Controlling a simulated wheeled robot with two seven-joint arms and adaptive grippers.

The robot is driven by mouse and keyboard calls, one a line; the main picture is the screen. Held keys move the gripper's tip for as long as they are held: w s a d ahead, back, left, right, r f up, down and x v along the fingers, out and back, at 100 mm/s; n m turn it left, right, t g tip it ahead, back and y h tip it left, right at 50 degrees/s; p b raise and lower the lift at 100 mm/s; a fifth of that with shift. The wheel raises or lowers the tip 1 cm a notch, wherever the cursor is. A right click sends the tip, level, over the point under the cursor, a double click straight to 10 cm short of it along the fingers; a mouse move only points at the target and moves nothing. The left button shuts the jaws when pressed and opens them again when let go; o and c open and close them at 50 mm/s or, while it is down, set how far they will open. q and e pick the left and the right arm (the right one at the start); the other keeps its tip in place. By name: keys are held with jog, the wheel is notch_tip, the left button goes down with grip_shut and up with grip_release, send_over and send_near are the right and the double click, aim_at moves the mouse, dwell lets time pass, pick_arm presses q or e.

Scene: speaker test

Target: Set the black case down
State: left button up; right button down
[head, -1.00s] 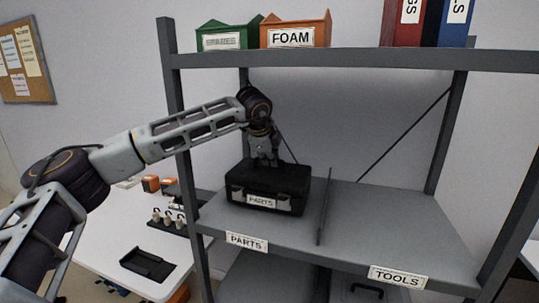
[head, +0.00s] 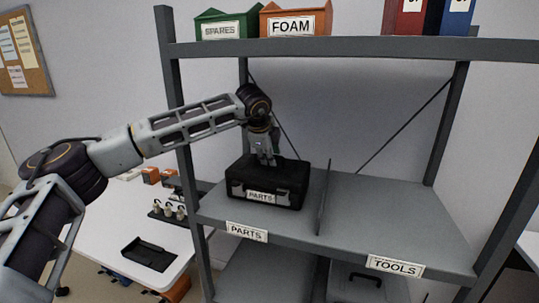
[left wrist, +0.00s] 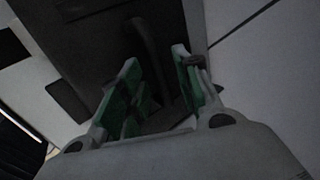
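The black case (head: 285,185) with a PARTS label on its front sits upright on the middle shelf board (head: 385,210), in the left compartment above the shelf's PARTS label (head: 247,232). My left gripper (head: 266,160) points down at the top of the case. In the left wrist view, its green-padded fingers (left wrist: 155,60) stand apart, with the case's dark handle (left wrist: 148,45) in the gap between them. The gripper looks open, with the handle not pinched. My right gripper shows in neither view.
A thin divider (head: 324,198) stands just right of the case. The TOOLS compartment beyond it is empty. Green SPARES (head: 227,25) and orange FOAM (head: 294,22) bins stand on the upper board (head: 370,48). A grey post (head: 180,130) stands left. A white table (head: 115,225) is lower left.

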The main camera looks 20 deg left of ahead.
pick_arm(q)
jog(key=shift+r, duration=0.1)
jog(key=shift+v, duration=0.9)
jog(key=v, duration=0.4)
jog(key=shift+v, duration=0.8)
jog(key=shift+s, duration=0.15)
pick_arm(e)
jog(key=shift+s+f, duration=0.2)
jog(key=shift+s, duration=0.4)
